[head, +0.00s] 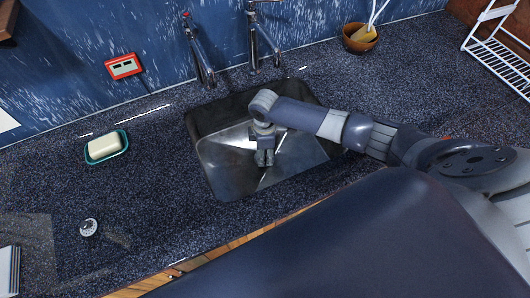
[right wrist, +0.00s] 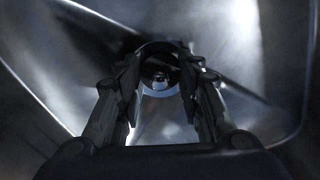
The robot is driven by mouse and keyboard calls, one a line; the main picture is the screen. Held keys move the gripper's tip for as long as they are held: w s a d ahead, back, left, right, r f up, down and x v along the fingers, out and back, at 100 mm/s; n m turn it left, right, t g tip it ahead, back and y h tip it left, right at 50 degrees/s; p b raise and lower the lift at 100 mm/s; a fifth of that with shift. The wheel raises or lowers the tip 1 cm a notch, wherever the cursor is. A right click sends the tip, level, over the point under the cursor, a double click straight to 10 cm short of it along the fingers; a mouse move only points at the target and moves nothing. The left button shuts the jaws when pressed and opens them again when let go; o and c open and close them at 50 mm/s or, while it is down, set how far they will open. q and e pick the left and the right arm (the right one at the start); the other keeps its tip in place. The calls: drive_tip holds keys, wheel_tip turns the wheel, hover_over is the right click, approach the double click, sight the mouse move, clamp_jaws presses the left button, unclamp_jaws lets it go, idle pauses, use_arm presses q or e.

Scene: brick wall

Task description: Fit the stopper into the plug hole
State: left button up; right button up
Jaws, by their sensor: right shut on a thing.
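My right gripper (head: 264,158) reaches down into the metal sink basin (head: 222,150), with its fingers pointing at the basin floor. In the right wrist view its two fingers (right wrist: 160,82) are closed in on a round dark piece with a bright rim and a small shiny knob, which looks like the stopper (right wrist: 160,79). The plug hole is not clearly seen; the gripper and the round piece cover that area, and I cannot tell whether the piece is seated in it. My left gripper is not in view.
Two taps (head: 200,62) stand behind the sink. A soap bar in a teal dish (head: 106,147) and a small round metal item (head: 88,228) lie on the counter at left. A brown bowl (head: 359,39) and a white wire rack (head: 498,58) stand at the back right.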

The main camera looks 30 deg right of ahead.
drive_tip(key=o, duration=1.1)
drive_tip(key=shift+s+a+f, duration=0.1)
drive_tip(key=shift+s+f, duration=0.25)
drive_tip(key=shift+f, duration=0.15)
drive_tip(key=shift+o, duration=0.2)
drive_tip(key=shift+w, duration=0.15)
drive_tip(key=o, duration=0.6)
drive_tip(key=shift+w+r, duration=0.1)
drive_tip(key=shift+w, duration=0.1)
wheel_tip(320, 180, up, 10)
drive_tip(key=p, duration=1)
drive_tip(key=shift+r+p, duration=0.15)
drive_tip(key=shift+p, duration=0.25)
